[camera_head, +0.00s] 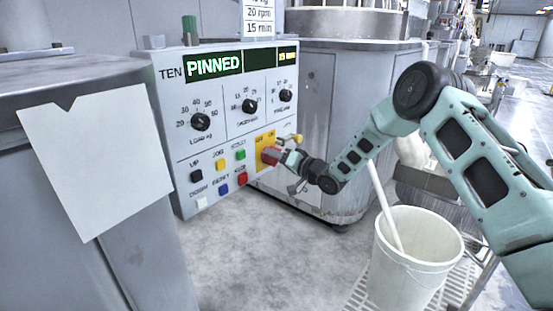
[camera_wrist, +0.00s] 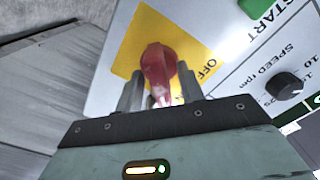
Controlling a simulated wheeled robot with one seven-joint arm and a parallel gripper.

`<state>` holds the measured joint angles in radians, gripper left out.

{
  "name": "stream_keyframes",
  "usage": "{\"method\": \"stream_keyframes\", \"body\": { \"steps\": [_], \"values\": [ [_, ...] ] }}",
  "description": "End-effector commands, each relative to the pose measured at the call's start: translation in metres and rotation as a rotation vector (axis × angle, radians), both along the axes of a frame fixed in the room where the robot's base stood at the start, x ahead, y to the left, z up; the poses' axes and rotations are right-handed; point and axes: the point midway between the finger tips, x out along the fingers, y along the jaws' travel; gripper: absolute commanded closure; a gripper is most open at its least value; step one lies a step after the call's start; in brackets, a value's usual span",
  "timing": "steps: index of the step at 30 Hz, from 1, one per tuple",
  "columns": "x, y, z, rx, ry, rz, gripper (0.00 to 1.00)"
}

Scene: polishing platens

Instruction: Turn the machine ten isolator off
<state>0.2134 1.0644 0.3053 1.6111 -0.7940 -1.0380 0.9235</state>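The machine ten isolator is a red rotary handle (camera_wrist: 158,65) on a yellow plate (camera_wrist: 140,40) at the lower right of the grey control panel. It also shows in the head view as a red handle (camera_head: 271,155) on the yellow plate (camera_head: 262,139). My gripper (camera_wrist: 160,88) is at the handle, with one finger on each side, and appears shut on it. An OFF mark is readable on the plate, right of the handle in the wrist view. The fingers hide part of the handle, so its exact setting is unclear.
The panel (camera_head: 215,100) reads TEN and PINNED and carries dials and coloured buttons, including a green one (camera_head: 240,154) and a red one (camera_head: 242,179) close to the isolator. A white bucket (camera_head: 410,262) stands at the lower right. A blank sheet (camera_head: 95,160) hangs at the left.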

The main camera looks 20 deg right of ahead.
Motion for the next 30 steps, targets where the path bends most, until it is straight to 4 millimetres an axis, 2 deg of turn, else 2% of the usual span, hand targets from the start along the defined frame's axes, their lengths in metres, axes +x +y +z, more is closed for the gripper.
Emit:
{"method": "stream_keyframes", "body": {
  "steps": [4, 5, 6, 9, 20, 30],
  "values": [
    [-0.0002, -0.0001, 0.0, 0.0, 0.0, 0.0, 0.62],
    [-0.0002, -0.0001, 0.0, 0.0, 0.0, 0.0, 0.65],
    [-0.0002, -0.0002, 0.0, 0.0, 0.0, 0.0, 0.76],
    [-0.0002, -0.0003, 0.0, 0.0, 0.0, 0.0, 1.0],
    [-0.0005, -0.0004, 0.0, -0.028, -0.02, 0.0, 1.0],
    [-0.0009, 0.0, 0.0001, -0.2, -0.143, 0.001, 1.0]
  ]
}}
